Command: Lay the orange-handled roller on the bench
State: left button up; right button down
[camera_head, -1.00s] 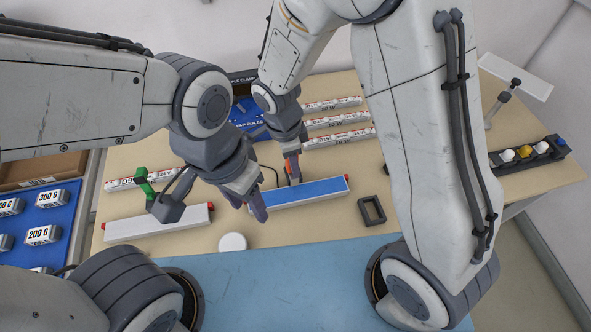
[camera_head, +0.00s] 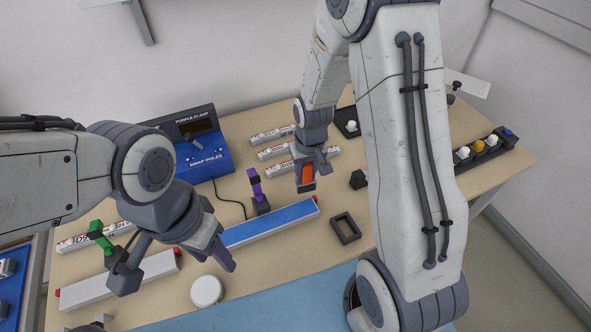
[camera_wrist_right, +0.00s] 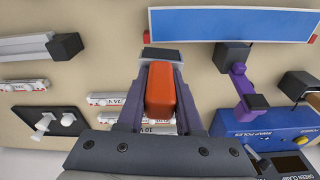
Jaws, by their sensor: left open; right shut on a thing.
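My right gripper (camera_head: 306,180) is shut on the orange-handled roller (camera_wrist_right: 160,95). The orange handle sits between the fingers, and a dark grey head shows past the fingertips in the right wrist view. In the head view the roller (camera_head: 308,173) is over the bench (camera_head: 290,250), behind the right end of the blue-topped frame (camera_head: 270,224). I cannot tell how large the gap to the bench is. My left gripper (camera_head: 222,252) is open and empty, near the left end of that frame.
A purple clamp (camera_head: 257,190) stands left of the roller, by the frame. A blue box (camera_head: 203,158) is at the back left, with several white tubes (camera_head: 272,135) beside it. A black square frame (camera_head: 345,228) and white disc (camera_head: 206,291) lie nearer. A bulb row (camera_head: 480,148) is right.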

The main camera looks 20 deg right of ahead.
aim_at(288, 261)
jog(key=k, duration=0.95)
jog(key=z, duration=1.1)
jog(key=i, duration=0.85)
jog(key=u, duration=1.3)
